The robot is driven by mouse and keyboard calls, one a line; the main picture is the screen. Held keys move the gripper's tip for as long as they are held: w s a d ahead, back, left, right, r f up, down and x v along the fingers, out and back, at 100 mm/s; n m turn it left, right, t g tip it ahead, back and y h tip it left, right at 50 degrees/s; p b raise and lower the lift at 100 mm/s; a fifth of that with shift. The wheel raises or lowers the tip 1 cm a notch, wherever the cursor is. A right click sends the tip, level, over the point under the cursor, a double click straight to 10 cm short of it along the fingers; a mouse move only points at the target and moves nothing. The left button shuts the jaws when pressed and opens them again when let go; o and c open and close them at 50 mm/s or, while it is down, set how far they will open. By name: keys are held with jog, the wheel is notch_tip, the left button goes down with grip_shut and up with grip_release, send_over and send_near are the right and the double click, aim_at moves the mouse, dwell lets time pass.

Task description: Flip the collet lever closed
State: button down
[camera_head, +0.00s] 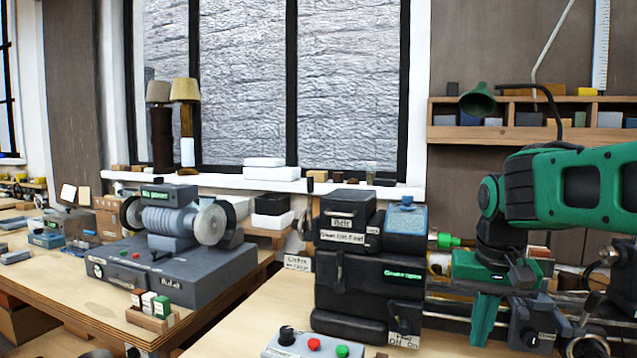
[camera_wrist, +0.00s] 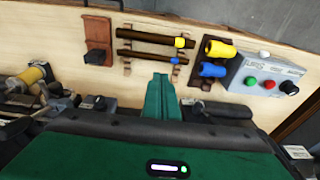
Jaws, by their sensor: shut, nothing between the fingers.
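The black lathe headstock (camera_head: 352,285) stands right of centre in the head view. A small label in green letters (camera_head: 403,274), apparently about the collet, is on its front. A dark lever (camera_head: 338,272) is on the headstock front; I cannot tell for sure that it is the collet lever or how it is set. My gripper (camera_head: 482,322) points down to the right of the headstock, apart from it. In the wrist view its green fingers (camera_wrist: 159,95) are together and empty. No collet lever can be made out in the wrist view.
A control box with coloured buttons (camera_head: 312,346) stands before the headstock; it also shows in the wrist view (camera_wrist: 265,77). Two brown rods (camera_wrist: 152,36) lie on the bench beyond my fingers. A grinder (camera_head: 172,220) stands on the left bench. Lathe parts (camera_head: 540,320) crowd my gripper's right.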

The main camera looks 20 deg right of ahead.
jog(key=w+a+r+t, duration=0.2)
jog(key=w+a+r, duration=0.3)
jog(key=w+r, duration=0.4)
jog(key=w+a+r+t+y, duration=0.1)
jog(key=w+a+r+t, duration=0.1)
jog(key=w+a+r, duration=0.3)
jog(key=w+a+r+m+t, duration=0.1)
jog(key=w+a+r, duration=0.5)
jog(key=w+r, duration=0.7)
notch_tip(320, 180, up, 4)
jog(key=shift+w+r+t, duration=0.15)
jog(key=shift+w+t, duration=0.2)
jog(key=shift+t, duration=0.05)
jog(key=x, duration=0.9)
jog(key=shift+w+a+f, duration=0.1)
jog(key=shift+w+f, duration=0.05)
jog(key=shift+f, duration=0.2)
jog(key=shift+w+a+f, duration=0.15)
jog(key=shift+w+a, duration=0.65)
jog(key=shift+w, duration=0.1)
jog(key=shift+w+a, duration=0.6)
jog(key=shift+w, duration=0.1)
jog(key=shift+w, duration=0.1)
